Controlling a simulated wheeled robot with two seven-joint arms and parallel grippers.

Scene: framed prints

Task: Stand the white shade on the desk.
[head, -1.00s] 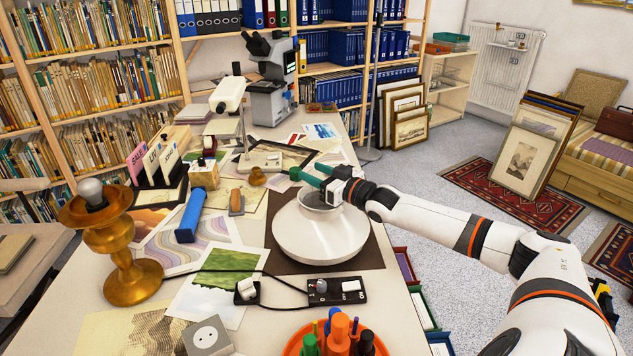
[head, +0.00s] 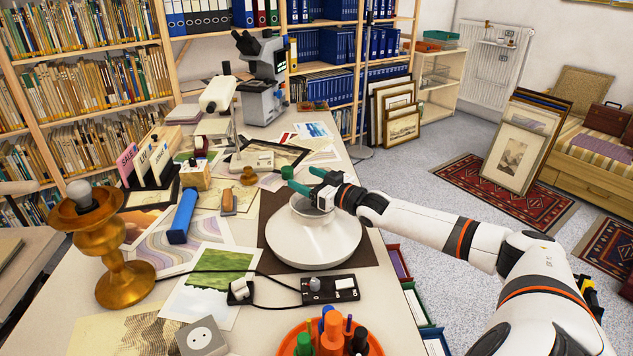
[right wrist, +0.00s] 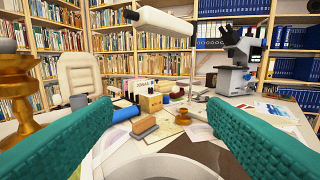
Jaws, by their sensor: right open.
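The white shade (head: 313,240) stands upright on a dark brown mat (head: 381,258) on the desk (head: 62,318), wide part down and narrow neck up. My right gripper (head: 304,181), with green fingers, is open at the height of the neck's top and partly hides it. In the right wrist view the open fingers (right wrist: 160,130) are wide apart with nothing held between them. The shade's pale rim (right wrist: 160,168) shows below and between them. My left gripper is not in view.
A golden lamp base (head: 118,258) with a bulb stands at the left. A black switch box (head: 330,289) with a cable and an orange tray (head: 290,344) of pens lie in front of the shade. A white desk lamp (head: 218,94) and a microscope (head: 262,80) stand behind.

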